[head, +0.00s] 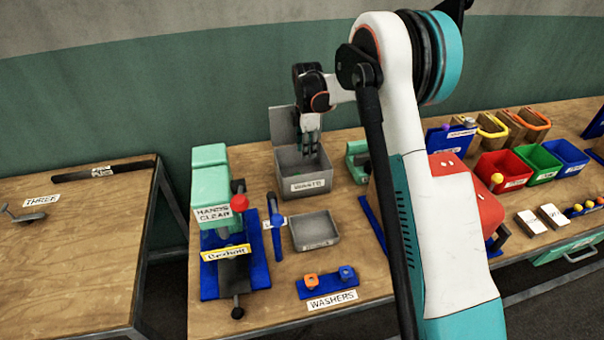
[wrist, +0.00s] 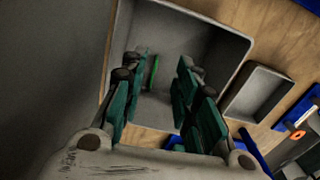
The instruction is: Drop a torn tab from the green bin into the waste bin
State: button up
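The grey waste bin (head: 305,186), with its lid raised, stands at the back of the main table. My gripper (head: 310,150) points down over its mouth. In the wrist view my gripper (wrist: 160,92) has its teal fingers spread apart, with the bin's rim (wrist: 215,28) around them. A thin bright green strip (wrist: 154,73), likely the torn tab, shows between the fingers, nearer the left one, and neither finger grips it. I cannot tell whether it lies on the bin floor or is in the air. The green bin (head: 540,163) stands at the right between red and blue bins.
A press with a red knob (head: 239,203) stands left of the waste bin. A shallow grey tray (head: 315,231) and a blue washer holder (head: 327,283) lie in front. A second table (head: 75,245) is at the left. My arm hides part of the table.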

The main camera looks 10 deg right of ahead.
notch_tip(320, 180, up, 12)
dwell(0.5)
dwell(0.3)
jog(key=s+r+m+t+b, duration=0.15)
jog(key=s+r+m, duration=0.35)
jog(key=s, duration=0.5)
jog(key=s+r+m+t+b, duration=0.15)
jog(key=s+r+m, duration=0.35)
jog(key=s, duration=0.6)
jog(key=s+f+m+t+b, duration=0.1)
jog(key=s+f+m, duration=0.3)
jog(key=s, duration=0.5)
jog(key=s+f+m+t+b, duration=0.1)
jog(key=s+f+m+t, duration=0.2)
jog(key=s, duration=0.6)
jog(key=shift+s+a+f+m, duration=0.25)
jog(key=shift+a+f+m, duration=0.05)
jog(key=shift+f+m, duration=0.65)
